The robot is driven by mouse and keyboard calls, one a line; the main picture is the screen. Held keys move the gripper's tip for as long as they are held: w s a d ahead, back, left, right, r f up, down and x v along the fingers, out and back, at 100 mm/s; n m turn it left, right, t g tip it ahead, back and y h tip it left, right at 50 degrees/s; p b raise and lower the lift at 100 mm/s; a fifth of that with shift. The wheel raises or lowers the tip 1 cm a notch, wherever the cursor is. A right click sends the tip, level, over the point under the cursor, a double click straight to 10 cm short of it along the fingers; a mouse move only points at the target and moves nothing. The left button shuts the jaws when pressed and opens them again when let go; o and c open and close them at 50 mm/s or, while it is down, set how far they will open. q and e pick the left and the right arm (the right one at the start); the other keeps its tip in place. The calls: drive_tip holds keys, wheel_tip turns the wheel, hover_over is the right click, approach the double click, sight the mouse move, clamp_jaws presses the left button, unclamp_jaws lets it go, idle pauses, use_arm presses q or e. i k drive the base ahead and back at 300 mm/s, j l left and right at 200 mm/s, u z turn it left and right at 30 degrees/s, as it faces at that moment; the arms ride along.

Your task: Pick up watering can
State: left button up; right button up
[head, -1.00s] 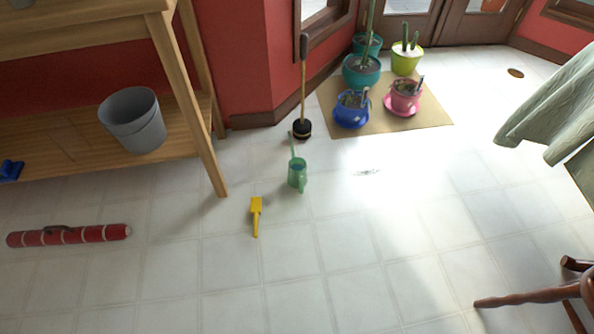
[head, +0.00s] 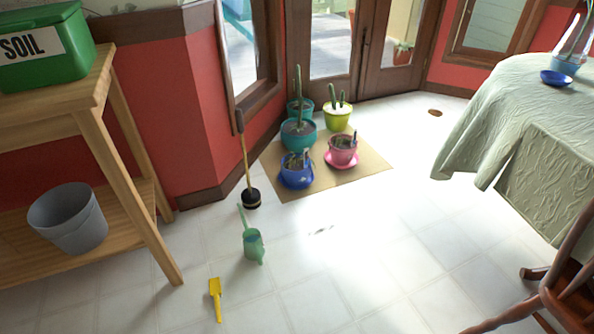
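The green watering can (head: 254,245) stands on the pale tiled floor, a little left of the middle in the head view. Its long spout points up and toward the back left. A yellow hand trowel (head: 215,298) lies on the floor in front of it, nearer to me. Neither of my grippers shows in the head view.
A wooden bench (head: 125,190) with a grey bucket (head: 68,218) and a green soil box (head: 45,52) stands at left. A plunger (head: 250,196) stands behind the can. Potted cacti sit on a tan mat (head: 364,174). A cloth-covered table (head: 500,110) and wooden chair (head: 570,290) are at right. Central floor is clear.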

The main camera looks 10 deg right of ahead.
sight(254, 245)
drive_tip(key=u, duration=0.55)
drive_tip(key=i+l+u, duration=0.2)
drive_tip(key=l+u, duration=0.15)
drive_tip(key=i+l+u, duration=0.15)
drive_tip(key=l+u, duration=0.2)
drive_tip(key=i+l+u, duration=0.1)
drive_tip(key=l+u, duration=0.25)
drive_tip(key=l, duration=0.15)
